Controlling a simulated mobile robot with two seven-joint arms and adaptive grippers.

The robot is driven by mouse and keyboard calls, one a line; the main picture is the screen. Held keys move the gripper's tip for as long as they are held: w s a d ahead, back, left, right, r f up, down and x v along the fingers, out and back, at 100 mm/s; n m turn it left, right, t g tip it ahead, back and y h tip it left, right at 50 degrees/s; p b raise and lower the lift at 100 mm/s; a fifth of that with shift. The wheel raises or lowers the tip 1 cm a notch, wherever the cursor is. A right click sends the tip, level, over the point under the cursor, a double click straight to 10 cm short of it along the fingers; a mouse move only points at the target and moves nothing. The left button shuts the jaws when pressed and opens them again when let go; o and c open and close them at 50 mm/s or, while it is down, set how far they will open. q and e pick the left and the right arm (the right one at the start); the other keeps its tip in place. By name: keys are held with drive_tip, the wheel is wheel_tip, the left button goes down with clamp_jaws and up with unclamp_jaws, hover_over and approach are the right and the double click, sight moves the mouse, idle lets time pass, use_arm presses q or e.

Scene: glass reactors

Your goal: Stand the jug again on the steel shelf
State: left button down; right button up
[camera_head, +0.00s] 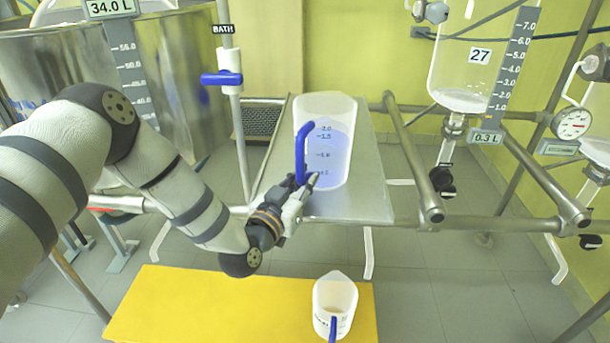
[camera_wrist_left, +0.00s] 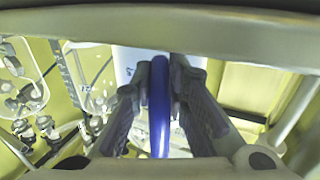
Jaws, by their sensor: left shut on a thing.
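The jug (camera_head: 335,120) is a translucent white measuring jug with a blue handle and blue scale marks, and bluish liquid shows inside. It appears upright at the steel shelf (camera_head: 365,200); I cannot tell whether its base touches the surface. My left gripper (camera_head: 304,184) is shut on the blue handle near its lower end. In the left wrist view the blue handle (camera_wrist_left: 159,110) runs between the two fingers (camera_wrist_left: 160,88), with the white jug body behind it. My right gripper is not in view.
A smaller white jug (camera_head: 335,300) with a blue handle stands on a yellow platform (camera_head: 210,305) below. A steel rail (camera_head: 470,226) runs along the shelf's front. A steel vessel (camera_head: 60,65) and a blue-handled BATH valve (camera_head: 222,78) are at left.

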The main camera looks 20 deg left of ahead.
use_arm(q)
drive_tip(key=shift+w+r, duration=0.1)
drive_tip(key=shift+r, duration=0.05)
drive_tip(key=c, duration=1.9)
unclamp_jaws()
drive_tip(key=shift+f, duration=0.25)
drive_tip(key=o, duration=0.3)
